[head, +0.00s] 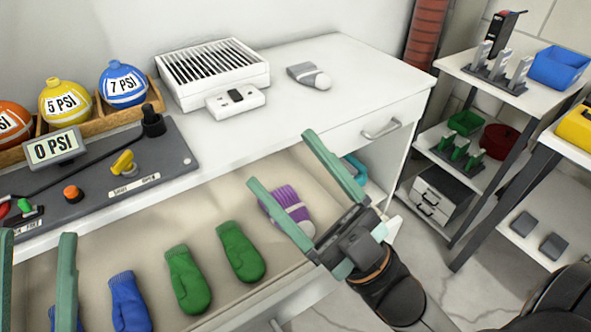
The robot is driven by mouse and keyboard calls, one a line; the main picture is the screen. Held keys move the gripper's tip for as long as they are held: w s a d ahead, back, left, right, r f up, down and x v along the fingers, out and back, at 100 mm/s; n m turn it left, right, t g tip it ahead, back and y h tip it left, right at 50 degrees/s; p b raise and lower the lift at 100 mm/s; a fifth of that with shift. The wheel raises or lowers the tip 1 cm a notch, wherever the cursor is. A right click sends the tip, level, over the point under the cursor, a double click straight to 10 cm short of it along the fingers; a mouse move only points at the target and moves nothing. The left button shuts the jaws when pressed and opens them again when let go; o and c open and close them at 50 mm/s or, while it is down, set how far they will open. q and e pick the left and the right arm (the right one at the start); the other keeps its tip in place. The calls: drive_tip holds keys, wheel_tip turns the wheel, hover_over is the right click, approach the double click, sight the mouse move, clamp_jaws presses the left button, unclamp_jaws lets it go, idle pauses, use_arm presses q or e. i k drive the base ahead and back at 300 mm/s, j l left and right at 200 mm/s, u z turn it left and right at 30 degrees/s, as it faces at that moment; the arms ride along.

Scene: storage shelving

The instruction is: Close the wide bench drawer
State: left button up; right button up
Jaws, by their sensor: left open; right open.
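The wide bench drawer (215,210) is pulled open below the white bench top and holds mittens. Two green mittens (188,281), blue mittens (130,302) and a purple mitten (287,206) lie in it. My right gripper (282,160) is open and empty above the drawer's right part, in front of the purple mitten. My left gripper (36,246) is open at the lower left edge, over the drawer's left part; only its fingers show. The drawer's front is mostly outside the picture or hidden by my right arm.
The bench top (335,60) holds a white vented box (213,75), a grey item (310,76), a control panel (110,190) and coloured pressure balls (123,85). A smaller drawer handle (381,129) is at right. Shelving (470,130) stands further right, with floor between.

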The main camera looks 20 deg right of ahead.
sight(138, 242)
drive_tip(key=k+l+u, duration=0.25)
drive_tip(key=k, duration=0.2)
drive_tip(key=k+u, duration=0.3)
drive_tip(key=k+j+u, duration=0.1)
drive_tip(key=u, duration=0.15)
